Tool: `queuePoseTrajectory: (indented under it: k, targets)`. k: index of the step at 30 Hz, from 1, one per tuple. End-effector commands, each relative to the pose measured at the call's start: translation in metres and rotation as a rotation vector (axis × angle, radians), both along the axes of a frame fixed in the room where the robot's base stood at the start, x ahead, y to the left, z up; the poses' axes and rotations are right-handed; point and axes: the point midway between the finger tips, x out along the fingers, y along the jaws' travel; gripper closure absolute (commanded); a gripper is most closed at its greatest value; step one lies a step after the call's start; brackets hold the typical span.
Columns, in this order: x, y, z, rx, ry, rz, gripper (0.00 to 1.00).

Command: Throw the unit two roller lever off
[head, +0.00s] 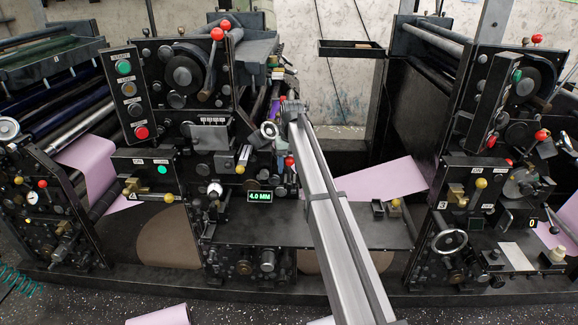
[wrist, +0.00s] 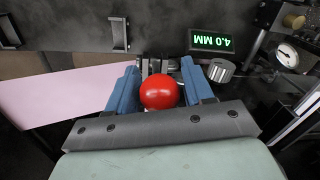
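A red ball knob (wrist: 159,92) of a lever sits between the two blue fingers of my gripper (wrist: 160,82) in the wrist view. The fingers stand apart on either side of it, with a slight gap at the right; firm contact is not seen. In the head view a red knob (head: 289,160) shows at the right side of the middle press unit (head: 215,150), just left of my arm. My fingers are not clear there. The lever's shaft is mostly hidden behind the ball. I cannot read a unit number beside it.
A green display (head: 259,197) reads 4.0 MM, and shows upside down in the wrist view (wrist: 212,42). Pink web (head: 385,180) lies behind my arm. Another unit (head: 480,180) stands at the right.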

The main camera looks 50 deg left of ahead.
Motion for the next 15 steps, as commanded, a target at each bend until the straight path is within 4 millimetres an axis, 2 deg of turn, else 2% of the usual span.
queuePoseTrajectory:
  k: [2, 15]
  targets:
    - [0.0001, 0.0, 0.0001, 0.0, 0.0, 0.0, 0.57]
    - [0.0002, -0.0001, 0.0002, 0.0, 0.0, 0.0, 0.99]
